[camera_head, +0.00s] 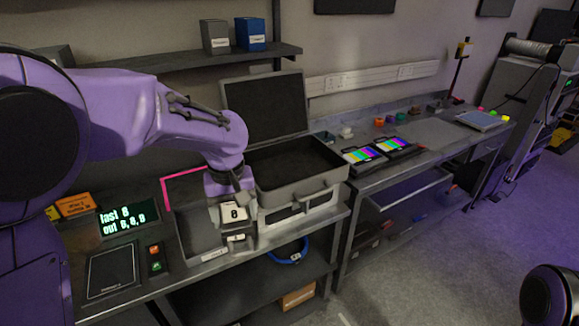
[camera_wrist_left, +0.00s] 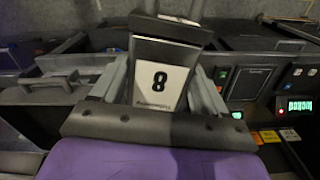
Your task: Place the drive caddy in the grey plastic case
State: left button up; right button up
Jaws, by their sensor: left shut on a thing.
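My left gripper (camera_head: 236,198) is shut on the drive caddy (camera_head: 234,213), a dark block with a white label. In the left wrist view the caddy (camera_wrist_left: 160,82) sits between the two grey fingers, and its label reads 8. The grey plastic case (camera_head: 278,198) stands open on the bench just right of the gripper, with its lid (camera_head: 265,105) raised at the back. Its dark inside looks empty. The caddy is outside the case, beside its left front. The case also shows at the left of the left wrist view (camera_wrist_left: 50,92).
A dark tray with a pink edge (camera_head: 185,176) lies left of the case. A lit text display (camera_head: 122,218) and a button box (camera_head: 155,258) stand further left. A shelf (camera_head: 180,62) with two boxes hangs above. Colour-striped screens (camera_head: 362,155) lie on the right-hand bench.

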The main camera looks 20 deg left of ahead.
aim_at(299, 169)
jog(key=i, duration=1.25)
jog(key=z, duration=0.05)
